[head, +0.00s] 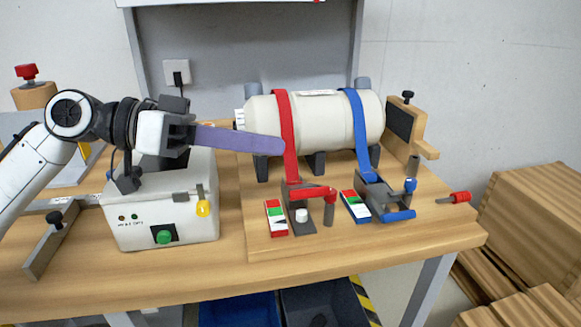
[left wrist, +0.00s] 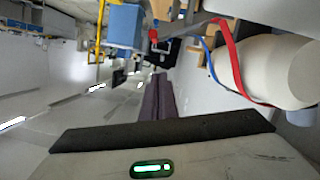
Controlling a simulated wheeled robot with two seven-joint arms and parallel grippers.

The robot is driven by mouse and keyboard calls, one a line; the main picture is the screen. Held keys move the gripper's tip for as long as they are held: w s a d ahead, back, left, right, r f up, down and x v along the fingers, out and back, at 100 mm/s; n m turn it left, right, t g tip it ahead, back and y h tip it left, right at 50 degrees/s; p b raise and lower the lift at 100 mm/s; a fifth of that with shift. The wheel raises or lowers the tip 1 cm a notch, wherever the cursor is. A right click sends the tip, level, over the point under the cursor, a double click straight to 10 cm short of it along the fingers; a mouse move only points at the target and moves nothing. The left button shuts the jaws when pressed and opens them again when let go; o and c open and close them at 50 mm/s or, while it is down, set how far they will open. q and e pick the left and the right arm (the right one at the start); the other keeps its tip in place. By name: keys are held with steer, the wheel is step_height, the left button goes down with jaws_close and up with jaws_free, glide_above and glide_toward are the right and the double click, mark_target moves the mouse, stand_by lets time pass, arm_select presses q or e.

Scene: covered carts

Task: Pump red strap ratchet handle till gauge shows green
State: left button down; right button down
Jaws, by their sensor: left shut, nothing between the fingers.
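The red strap (head: 286,130) runs over a cream tank (head: 330,122) down to its ratchet, whose red handle (head: 312,192) lies roughly level, pointing right. Its gauge (head: 276,217) stands left of the ratchet, with red, green and white parts; I cannot tell the reading. My left gripper (head: 283,146) has long purple fingers, shut and empty, in front of the tank's left end, above and left of the handle. In the left wrist view the shut fingers (left wrist: 158,92) show, with the red strap (left wrist: 228,55) and tank (left wrist: 270,65) to their right. My right gripper is not in view.
A blue strap (head: 359,130) with blue-handled ratchet (head: 398,215) and gauge (head: 355,206) stands to the right. A grey-white box (head: 160,215) with a green button sits under my left arm. A wooden end stop (head: 404,125) is beyond the tank. Crates (head: 530,220) stand right of the bench.

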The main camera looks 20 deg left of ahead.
mark_target(301, 190)
arm_select(q)
steer(key=d+f, duration=0.4)
steer(key=shift+w+f, duration=0.4)
steer(key=shift+w, duration=0.05)
steer(key=shift+d, duration=0.1)
